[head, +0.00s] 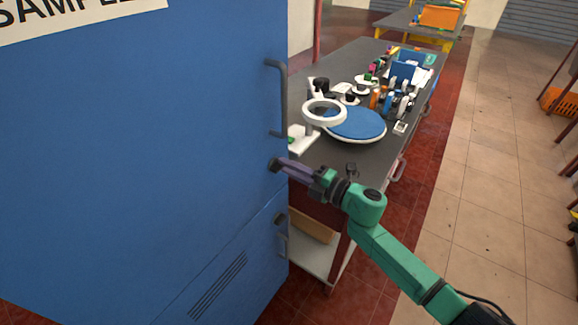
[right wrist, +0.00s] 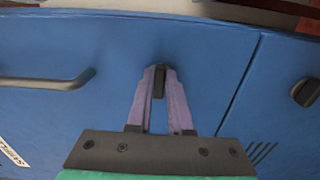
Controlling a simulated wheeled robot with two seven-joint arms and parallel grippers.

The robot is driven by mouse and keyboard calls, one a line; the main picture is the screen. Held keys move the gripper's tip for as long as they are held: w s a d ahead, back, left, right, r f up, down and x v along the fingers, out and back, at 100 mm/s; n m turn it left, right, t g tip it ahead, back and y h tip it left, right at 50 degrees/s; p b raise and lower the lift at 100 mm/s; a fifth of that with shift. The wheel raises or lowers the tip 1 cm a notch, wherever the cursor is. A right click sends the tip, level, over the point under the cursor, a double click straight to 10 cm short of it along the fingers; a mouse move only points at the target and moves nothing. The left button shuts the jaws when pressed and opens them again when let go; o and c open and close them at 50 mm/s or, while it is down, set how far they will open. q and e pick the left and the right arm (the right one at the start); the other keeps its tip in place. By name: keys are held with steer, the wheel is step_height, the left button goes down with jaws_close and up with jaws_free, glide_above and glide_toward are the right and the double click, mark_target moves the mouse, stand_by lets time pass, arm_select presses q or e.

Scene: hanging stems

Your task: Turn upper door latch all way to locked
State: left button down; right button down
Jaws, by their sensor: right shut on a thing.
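The blue door (head: 140,150) fills the left of the head view. Its upper latch (head: 273,164) is a small dark knob near the door's right edge, below the long grey handle (head: 283,97). My right gripper (head: 284,164) reaches it from the right, with purple fingers shut on it. In the right wrist view the dark latch (right wrist: 159,82) sits between the fingertips of the gripper (right wrist: 158,84), its visible bar running crosswise to the handle (right wrist: 45,84). The fingers partly hide the latch. My left gripper is not in view.
A lower latch (head: 281,219) sits on the door below; it shows in the right wrist view (right wrist: 306,92). A dark workbench (head: 345,165) stands right of the door, with a round blue-topped plate (head: 355,124), a white ring-shaped device (head: 324,112) and small items. Tiled floor (head: 490,190) is open at right.

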steer(key=c, duration=0.8)
jaws_free()
steer(key=b+v, duration=0.3)
steer(key=v, duration=1.1)
steer(key=shift+s+d, duration=0.2)
steer(key=shift+d, duration=0.05)
